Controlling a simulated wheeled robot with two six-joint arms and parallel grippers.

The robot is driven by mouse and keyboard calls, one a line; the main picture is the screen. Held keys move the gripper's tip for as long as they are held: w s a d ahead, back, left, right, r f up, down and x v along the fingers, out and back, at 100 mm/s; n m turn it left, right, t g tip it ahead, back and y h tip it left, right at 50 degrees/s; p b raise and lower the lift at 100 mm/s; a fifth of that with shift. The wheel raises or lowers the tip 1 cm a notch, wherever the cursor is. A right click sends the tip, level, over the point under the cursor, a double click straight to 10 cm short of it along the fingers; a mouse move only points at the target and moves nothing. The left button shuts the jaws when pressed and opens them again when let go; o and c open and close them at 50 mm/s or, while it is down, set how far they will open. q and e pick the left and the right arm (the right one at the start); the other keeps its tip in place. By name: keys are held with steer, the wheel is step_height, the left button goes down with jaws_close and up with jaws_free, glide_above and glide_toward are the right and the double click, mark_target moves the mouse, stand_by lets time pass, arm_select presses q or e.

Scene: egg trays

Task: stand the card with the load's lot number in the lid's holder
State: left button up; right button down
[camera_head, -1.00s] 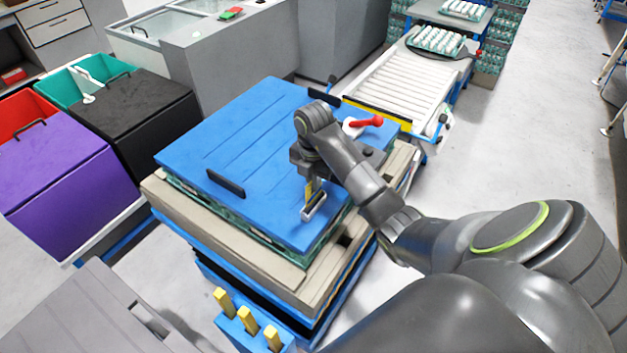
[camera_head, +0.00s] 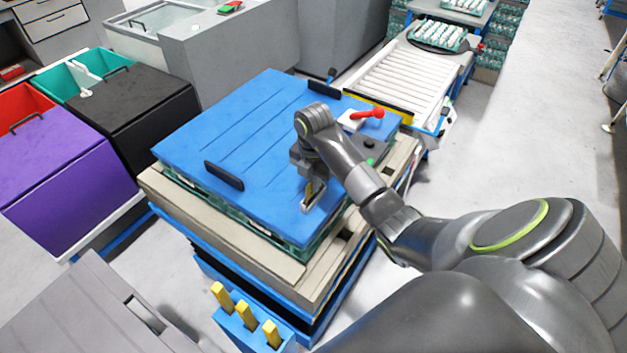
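The blue lid (camera_head: 235,130) lies on top of the stack of egg trays in the middle of the view. My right gripper (camera_head: 313,183) is over the lid's near right part, pointing down. The small metallic holder (camera_head: 307,207) is on the lid right below the card. The card's lower end overlaps the holder in the picture; I cannot tell whether it is inside the slot. The card's writing is not readable. My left gripper is out of view.
Two black handles (camera_head: 224,176) rise from the lid. A blue rack (camera_head: 240,330) with yellow cards stands at the front. A roller conveyor (camera_head: 405,80) is behind; purple and black bins (camera_head: 60,175) are at left.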

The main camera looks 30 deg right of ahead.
steer(key=shift+f, duration=0.15)
steer(key=c, duration=1.6)
jaws_free()
steer(key=shift+o, duration=0.2)
step_height(320, 180, up, 4)
steer(key=shift+f+p, duration=0.1)
steer(key=shift+p, duration=0.75)
step_height(320, 180, up, 8)
steer(key=p, duration=0.8)
